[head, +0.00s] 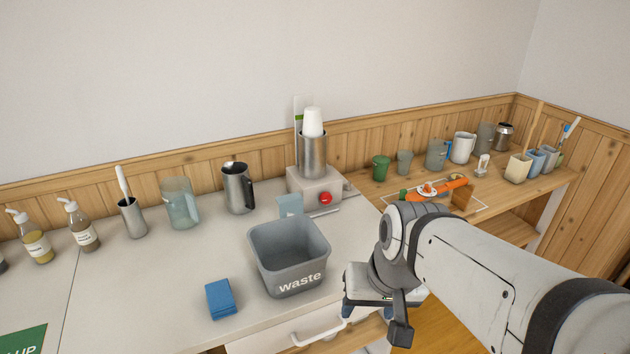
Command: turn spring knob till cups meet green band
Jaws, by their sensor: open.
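A cup dispenser stands at the back of the counter, with a pale base (306,186) and an upright steel tube (312,158). White upside-down cups (313,122) stick out of the tube's top. Behind them is a pale upright plate with a green band (299,117), partly hidden by the cups. In the picture the cups' top edge appears slightly higher than the band. A red round knob (325,198) is on the base's front; I cannot tell whether it is the spring knob. My gripper (367,310) is open and empty, low at the counter's front edge, well apart from the dispenser.
A grey waste bin (262,261) stands in front of the dispenser, with a blue sponge (221,299) to its left. A steel pitcher (236,188) is left of the dispenser.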

